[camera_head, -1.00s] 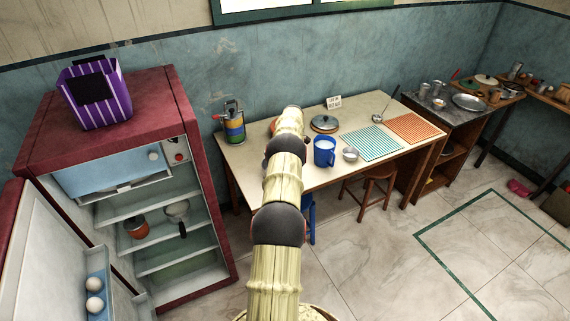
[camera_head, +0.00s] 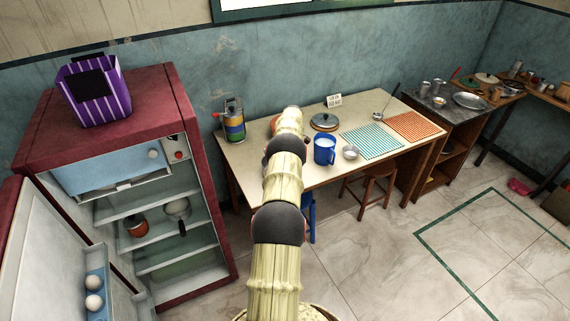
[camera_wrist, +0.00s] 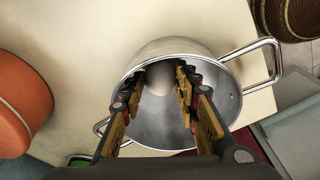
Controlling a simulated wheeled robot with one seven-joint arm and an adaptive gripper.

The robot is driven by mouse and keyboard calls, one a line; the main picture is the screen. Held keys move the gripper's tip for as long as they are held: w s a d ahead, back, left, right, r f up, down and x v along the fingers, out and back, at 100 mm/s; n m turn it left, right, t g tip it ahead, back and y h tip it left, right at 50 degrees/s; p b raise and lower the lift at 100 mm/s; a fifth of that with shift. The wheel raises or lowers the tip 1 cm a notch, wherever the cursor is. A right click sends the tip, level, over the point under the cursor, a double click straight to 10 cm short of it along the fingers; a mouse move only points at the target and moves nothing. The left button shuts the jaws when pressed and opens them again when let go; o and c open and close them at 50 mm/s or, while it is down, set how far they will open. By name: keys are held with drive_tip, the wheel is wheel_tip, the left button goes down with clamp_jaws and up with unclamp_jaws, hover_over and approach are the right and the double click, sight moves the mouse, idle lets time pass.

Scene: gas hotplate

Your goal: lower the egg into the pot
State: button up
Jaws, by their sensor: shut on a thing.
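A shiny metal pot (camera_wrist: 210,132) with two loop handles stands on the pale table in the wrist view, its mouth facing the camera. My gripper (camera_wrist: 161,75) reaches into the pot's outline from below, its fingers on either side of a pale egg (camera_wrist: 159,80). The gripper is shut on the egg, which shows against the pot's inside. I cannot tell how far the egg is above the pot's bottom. In the head view my arm hides the pot, the egg and the gripper.
An orange pot (camera_wrist: 20,103) stands left of the metal pot. On the table (camera_head: 240,154) are a blue mug (camera_head: 324,151), a small bowl (camera_head: 350,153), a lid (camera_head: 324,122) and woven mats. The open fridge (camera_head: 190,200) stands at left, with eggs (camera_head: 95,283) in its door.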

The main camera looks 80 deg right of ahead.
drive_tip(key=o, duration=0.7)
drive_tip(key=shift+o, duration=0.5)
wheel_tip(320, 180, up, 12)
drive_tip(key=s, duration=0.1)
drive_tip(key=shift+s, duration=0.2)
drive_tip(key=shift+f, duration=0.1)
